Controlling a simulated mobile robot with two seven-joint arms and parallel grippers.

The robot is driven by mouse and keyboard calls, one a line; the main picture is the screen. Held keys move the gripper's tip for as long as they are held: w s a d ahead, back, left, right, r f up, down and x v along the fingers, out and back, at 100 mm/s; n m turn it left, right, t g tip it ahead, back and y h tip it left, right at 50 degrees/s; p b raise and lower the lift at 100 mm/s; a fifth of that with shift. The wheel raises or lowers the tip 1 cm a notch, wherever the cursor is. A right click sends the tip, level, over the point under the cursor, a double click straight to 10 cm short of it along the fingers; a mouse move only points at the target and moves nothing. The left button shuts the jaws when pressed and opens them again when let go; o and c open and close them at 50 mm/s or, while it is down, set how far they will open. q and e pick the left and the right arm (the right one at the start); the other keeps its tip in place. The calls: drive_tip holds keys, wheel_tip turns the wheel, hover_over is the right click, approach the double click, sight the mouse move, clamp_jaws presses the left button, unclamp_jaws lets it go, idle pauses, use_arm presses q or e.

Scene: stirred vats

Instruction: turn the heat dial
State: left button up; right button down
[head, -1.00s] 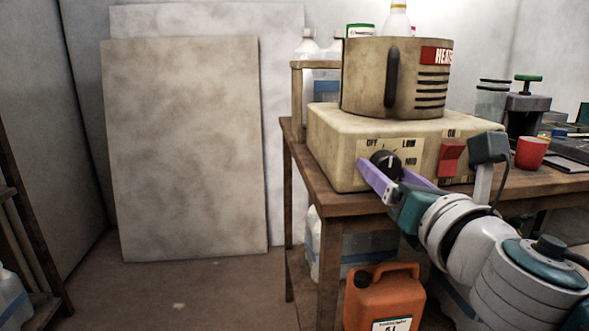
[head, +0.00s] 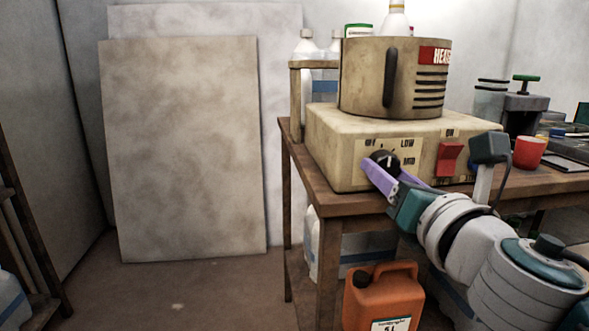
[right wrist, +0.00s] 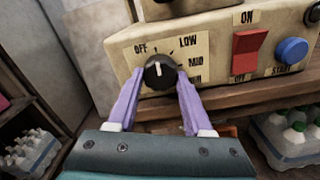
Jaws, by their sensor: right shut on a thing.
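The heat dial (head: 384,160) is a round black knob with a white mark on the front of the cream heater base (head: 343,163). It also shows in the right wrist view (right wrist: 159,73), with labels OFF, LOW and MID around it and a lower label partly hidden. There its white mark points roughly up, between OFF and LOW. My right gripper (right wrist: 159,80) has its purple fingers on both sides of the dial, shut on it. In the head view the right gripper (head: 388,170) partly covers the dial. My left gripper is not in view.
A red switch (head: 449,158) and a blue start button (right wrist: 291,51) sit right of the dial. A beige pot (head: 365,80) stands on the base. An orange jerrycan (head: 385,300) stands below the table.

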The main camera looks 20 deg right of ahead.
drive_tip(key=m, duration=1.3)
drive_tip(key=shift+a+r+m, duration=0.1)
drive_tip(key=shift+r+m, duration=0.15)
drive_tip(key=shift+m, duration=0.05)
drive_tip(key=m+p, duration=0.1)
drive_tip(key=m, duration=0.2)
drive_tip(key=shift+r+m, duration=0.1)
drive_tip(key=shift+m, duration=0.2)
drive_tip(key=m, duration=0.2)
drive_tip(key=shift+m+p, duration=0.4)
drive_tip(key=m+p, duration=0.1)
drive_tip(key=m, duration=0.1)
drive_tip(key=shift+r+m, duration=0.1)
drive_tip(key=shift+m, duration=0.2)
drive_tip(key=shift+m+p, duration=0.8)
drive_tip(key=shift+m, duration=1.1)
